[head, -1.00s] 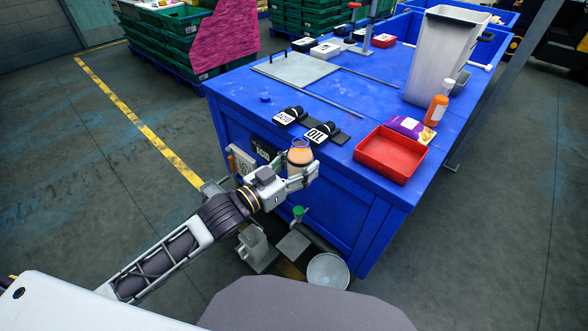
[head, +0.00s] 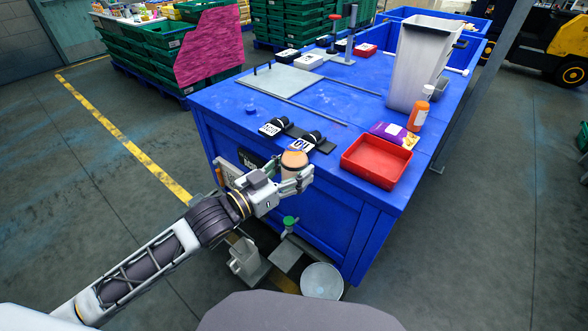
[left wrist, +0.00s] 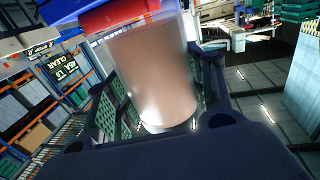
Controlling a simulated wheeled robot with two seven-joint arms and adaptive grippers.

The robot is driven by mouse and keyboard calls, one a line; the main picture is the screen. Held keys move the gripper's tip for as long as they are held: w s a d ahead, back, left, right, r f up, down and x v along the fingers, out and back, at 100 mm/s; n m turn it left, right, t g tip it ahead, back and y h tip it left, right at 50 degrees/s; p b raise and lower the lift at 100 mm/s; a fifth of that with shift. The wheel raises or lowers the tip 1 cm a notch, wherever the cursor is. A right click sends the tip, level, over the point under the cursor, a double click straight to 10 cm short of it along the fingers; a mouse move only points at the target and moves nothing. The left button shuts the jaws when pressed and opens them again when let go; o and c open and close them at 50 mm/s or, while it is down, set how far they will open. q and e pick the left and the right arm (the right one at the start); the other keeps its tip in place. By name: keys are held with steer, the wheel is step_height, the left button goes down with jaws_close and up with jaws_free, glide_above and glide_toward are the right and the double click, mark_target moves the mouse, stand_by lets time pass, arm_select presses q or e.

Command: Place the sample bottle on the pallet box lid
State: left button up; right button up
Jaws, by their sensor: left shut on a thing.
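The sample bottle (head: 294,161), a jar with tan-orange contents, is in my left gripper (head: 296,174), which is shut on it. It stands roughly upright at the near edge of the blue pallet box lid (head: 225,108), in front of the black label holders. I cannot tell whether it is over the lid or just in front of it. In the left wrist view the bottle (left wrist: 150,75) fills the middle between the dark fingers, and its base is partly hidden. My right gripper is not in view.
Two black label holders (head: 305,140) lie just behind the bottle. A red tray (head: 377,160), a purple packet (head: 392,134), an orange bottle (head: 418,116) and a tall grey bin (head: 415,65) stand to the right. A grey plate (head: 280,80) lies farther back. Bare lid shows between these.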

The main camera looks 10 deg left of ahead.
arm_select(q)
steer(key=shift+w+d+f, duration=0.1)
steer(key=shift+d, duration=0.05)
steer(key=shift+w+d+f+m+g+h, duration=0.35)
steer(key=shift+w+f+m+g+h, duration=0.15)
steer(key=shift+f+m+g+h, duration=0.15)
steer(key=shift+w+d+f+m+g+h, duration=0.35)
steer(key=shift+d+g+h, duration=0.1)
steer(key=shift+d, duration=0.1)
steer(key=shift+w+d+f+m+g+h, duration=0.4)
steer(key=shift+f+g, duration=0.1)
steer(key=shift+f, duration=0.05)
steer(key=shift+d+f, duration=0.1)
steer(key=shift+d, duration=0.05)
steer(key=shift+w+f+m+g, duration=0.4)
steer(key=shift+w+f, duration=0.05)
steer(key=shift+w+d+f+g+h, duration=0.2)
steer(key=shift+d+g+h, duration=0.1)
steer(key=shift+d+h, duration=0.15)
steer(key=shift+w+d+f+m+g+h, duration=0.25)
steer(key=shift+w+f+m+g, duration=0.1)
steer(key=shift+f+m+g, duration=0.15)
stand_by(0.3)
